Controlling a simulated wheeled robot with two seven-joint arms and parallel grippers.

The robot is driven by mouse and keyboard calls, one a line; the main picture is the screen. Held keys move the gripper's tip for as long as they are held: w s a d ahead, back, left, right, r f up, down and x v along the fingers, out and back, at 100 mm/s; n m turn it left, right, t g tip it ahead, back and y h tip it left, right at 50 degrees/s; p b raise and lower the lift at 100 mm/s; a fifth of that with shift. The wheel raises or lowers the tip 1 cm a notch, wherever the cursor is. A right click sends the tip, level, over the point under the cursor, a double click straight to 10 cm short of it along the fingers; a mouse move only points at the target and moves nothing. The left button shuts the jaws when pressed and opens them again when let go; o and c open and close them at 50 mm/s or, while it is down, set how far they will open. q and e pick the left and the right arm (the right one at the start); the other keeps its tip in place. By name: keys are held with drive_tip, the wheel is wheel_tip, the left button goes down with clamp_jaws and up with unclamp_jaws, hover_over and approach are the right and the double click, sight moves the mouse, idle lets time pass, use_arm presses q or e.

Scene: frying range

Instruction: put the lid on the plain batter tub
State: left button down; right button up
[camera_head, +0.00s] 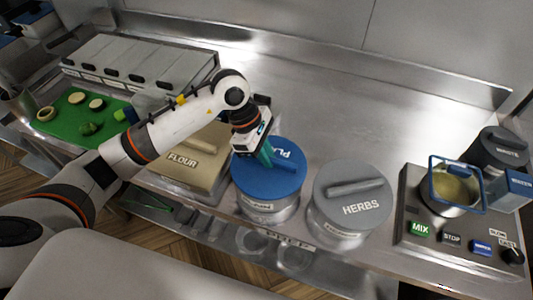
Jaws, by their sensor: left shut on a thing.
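The blue round lid (273,177), with white lettering partly hidden by my gripper, is over the metal plain batter tub (268,208). The lid covers the tub's mouth from this view. I cannot tell whether it rests fully on the rim or sits slightly above it. My left gripper (264,156) comes down from above and is shut on the lid's handle, which the fingers mostly hide. My right gripper is not in view.
A grey-lidded HERBS tub (351,200) stands close on the right. A FLOUR box (198,158) stands close on the left. A mixing station (412,213) with buttons and a blue-framed basket (456,187) is at right. The steel counter (350,120) behind is clear.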

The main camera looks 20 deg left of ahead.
use_arm(q)
drive_tip(key=c, duration=1.3)
unclamp_jaws()
